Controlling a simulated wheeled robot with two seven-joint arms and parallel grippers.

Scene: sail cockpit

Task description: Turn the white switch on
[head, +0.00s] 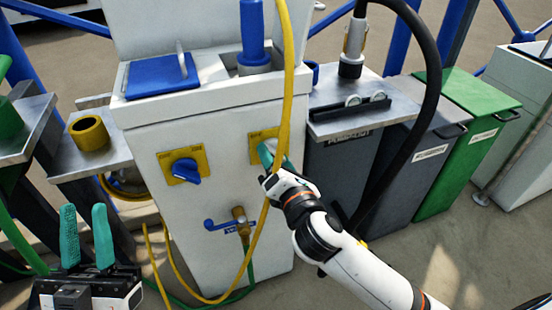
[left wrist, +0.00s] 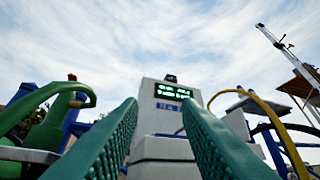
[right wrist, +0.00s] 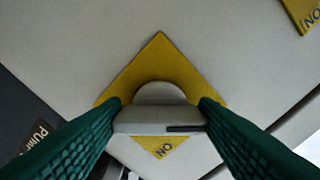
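The white switch (right wrist: 160,122) is a round knob with a bar handle on a yellow plate (right wrist: 163,62) in the right wrist view. A dark mark sits at the bar's right end, and an ON label shows below the bar. My right gripper (right wrist: 160,104) has its green fingers against both ends of the bar. In the head view my right gripper (head: 270,152) is at the yellow plate (head: 256,143) on the white console's front and hides the switch. My left gripper (head: 84,212) is open and empty at the lower left; its fingers are apart in the left wrist view (left wrist: 158,110).
A blue switch (head: 186,171) on another yellow plate sits left on the console (head: 205,240). A blue-handled tap (head: 228,222) is below. A yellow hose (head: 287,60) hangs beside my right gripper. Grey and green bins (head: 470,105) stand right; a metal shelf (head: 95,160) stands left.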

